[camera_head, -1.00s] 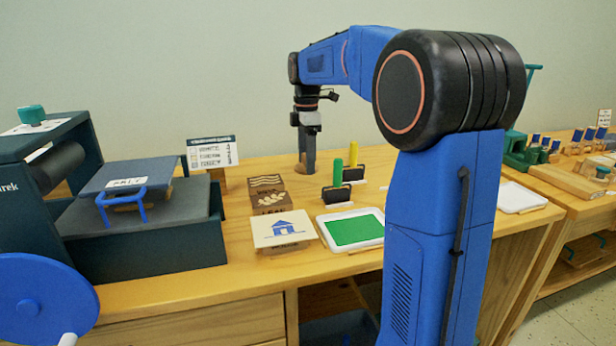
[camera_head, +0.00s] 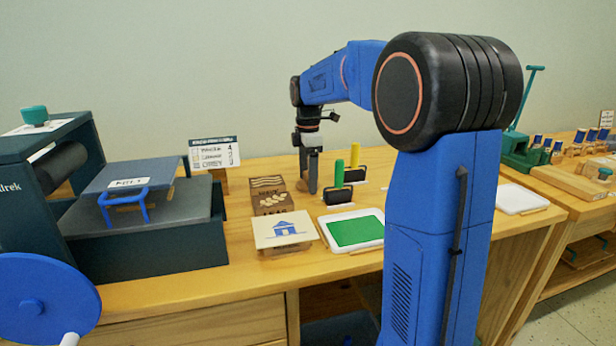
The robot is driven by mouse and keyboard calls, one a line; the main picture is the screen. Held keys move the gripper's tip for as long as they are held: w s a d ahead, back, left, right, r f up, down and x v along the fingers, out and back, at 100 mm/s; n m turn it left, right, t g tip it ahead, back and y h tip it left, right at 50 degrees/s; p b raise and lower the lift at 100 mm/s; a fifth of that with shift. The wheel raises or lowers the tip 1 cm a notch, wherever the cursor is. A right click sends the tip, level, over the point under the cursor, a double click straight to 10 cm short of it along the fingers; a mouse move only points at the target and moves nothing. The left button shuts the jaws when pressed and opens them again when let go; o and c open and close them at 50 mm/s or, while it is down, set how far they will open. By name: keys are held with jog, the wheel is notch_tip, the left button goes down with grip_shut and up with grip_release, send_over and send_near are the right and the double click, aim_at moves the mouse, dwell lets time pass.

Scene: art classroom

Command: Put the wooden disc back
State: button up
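Whether the tips touch the table is also unclear.
A dark press (camera_head: 140,235) with a blue-handled plate (camera_head: 130,178) stands left. A card sign (camera_head: 214,153) is behind.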

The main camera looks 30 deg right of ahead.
jog(key=shift+r, duration=0.1)
notch_tip(320, 180, up, 12)
dwell(0.8)
dwell(0.4)
